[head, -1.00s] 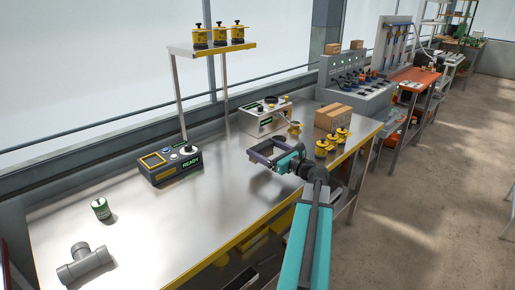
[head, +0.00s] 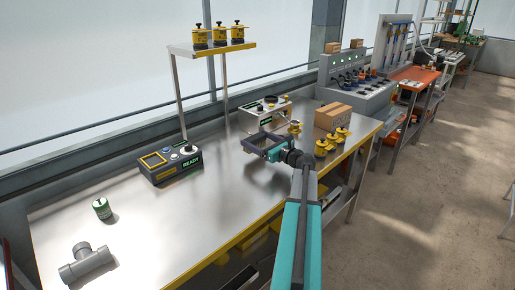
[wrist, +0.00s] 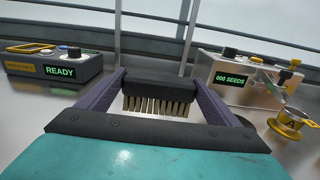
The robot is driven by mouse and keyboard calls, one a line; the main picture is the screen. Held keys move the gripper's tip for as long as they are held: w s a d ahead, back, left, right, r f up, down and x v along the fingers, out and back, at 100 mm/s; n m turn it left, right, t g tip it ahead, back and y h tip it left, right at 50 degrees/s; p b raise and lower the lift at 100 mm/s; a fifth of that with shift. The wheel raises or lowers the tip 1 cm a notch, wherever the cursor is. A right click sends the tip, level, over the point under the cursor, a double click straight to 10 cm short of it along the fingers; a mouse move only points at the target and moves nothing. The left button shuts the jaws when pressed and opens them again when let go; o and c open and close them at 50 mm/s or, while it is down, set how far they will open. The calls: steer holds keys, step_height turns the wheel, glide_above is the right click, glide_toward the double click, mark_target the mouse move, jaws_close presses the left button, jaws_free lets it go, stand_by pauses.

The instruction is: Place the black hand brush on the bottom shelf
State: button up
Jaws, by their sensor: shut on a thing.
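The black hand brush (wrist: 160,83) is in the wrist view, its dark block spanning between the two fingers and its pale bristles pointing down. My gripper (head: 257,146) is shut on it and holds it above the workbench top, near the middle of the bench in the head view. The brush is too small and dark in the head view to make out well. The bottom shelf (head: 238,268) shows only in part below the bench's yellow front edge, in shadow, with yellow items on it.
The seeder box (head: 262,114) stands behind my gripper, and a brass cup (head: 294,128) is close by. A READY console (head: 170,166) is to the left. Yellow-capped pots (head: 332,145) and a carton (head: 333,117) are right.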

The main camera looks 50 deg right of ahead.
steer(key=shift+f, duration=1.75)
steer(key=shift+f, duration=0.15)
steer(key=o, duration=1)
steer(key=shift+r, duration=0.2)
steer(key=s, duration=0.8)
steer(key=s+a+b, duration=0.1)
steer(key=s, duration=0.3)
